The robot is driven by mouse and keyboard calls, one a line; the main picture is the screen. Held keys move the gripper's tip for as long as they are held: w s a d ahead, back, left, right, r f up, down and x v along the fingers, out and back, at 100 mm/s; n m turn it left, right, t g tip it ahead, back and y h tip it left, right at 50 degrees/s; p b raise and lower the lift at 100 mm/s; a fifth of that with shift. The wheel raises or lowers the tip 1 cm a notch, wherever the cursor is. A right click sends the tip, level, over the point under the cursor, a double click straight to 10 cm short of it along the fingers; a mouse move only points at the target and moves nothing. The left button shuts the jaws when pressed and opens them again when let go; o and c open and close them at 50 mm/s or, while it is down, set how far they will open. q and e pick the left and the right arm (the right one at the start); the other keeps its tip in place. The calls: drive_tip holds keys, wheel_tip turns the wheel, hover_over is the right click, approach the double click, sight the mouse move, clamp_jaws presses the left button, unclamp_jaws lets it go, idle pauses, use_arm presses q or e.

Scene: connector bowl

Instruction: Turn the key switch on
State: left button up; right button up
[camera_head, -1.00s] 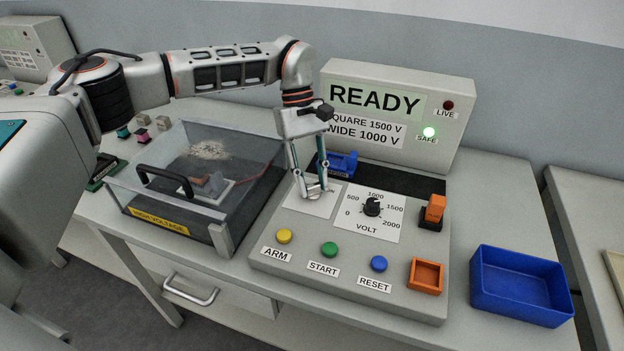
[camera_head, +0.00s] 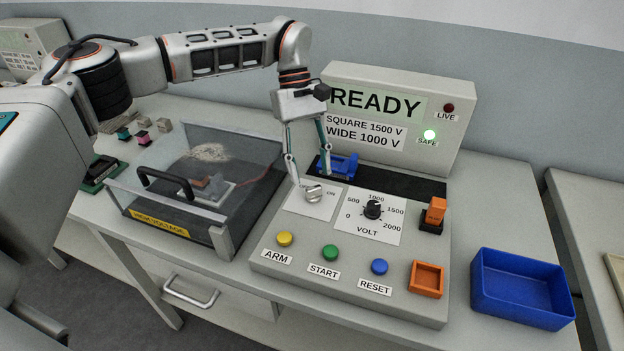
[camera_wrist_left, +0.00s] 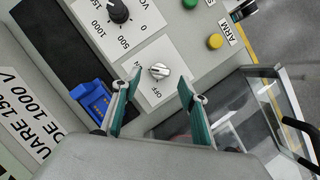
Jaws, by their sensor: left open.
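The key switch (camera_head: 313,194) is a silver knob on a white plate marked OFF and ON, on the sloped grey console. In the left wrist view the key switch (camera_wrist_left: 159,71) lies ahead, between the fingertips in the picture. Its handle seems to point towards the ON mark, but it is small. My left gripper (camera_head: 310,176) is open and empty just above and behind the knob, its fingers spread and apart from it. The fingers also show in the left wrist view (camera_wrist_left: 158,84). My right gripper is not in view.
A volt dial (camera_head: 372,208) sits right of the switch, a blue part (camera_head: 343,164) behind it. Yellow (camera_head: 284,239), green (camera_head: 330,252) and blue (camera_head: 379,266) buttons are in front. A clear-lidded box (camera_head: 226,154) stands left, a blue bin (camera_head: 522,290) right. The display reads READY; SAFE is lit.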

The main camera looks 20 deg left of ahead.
use_arm(q)
drive_tip(key=v, duration=0.8)
drive_tip(key=shift+s+f, duration=0.1)
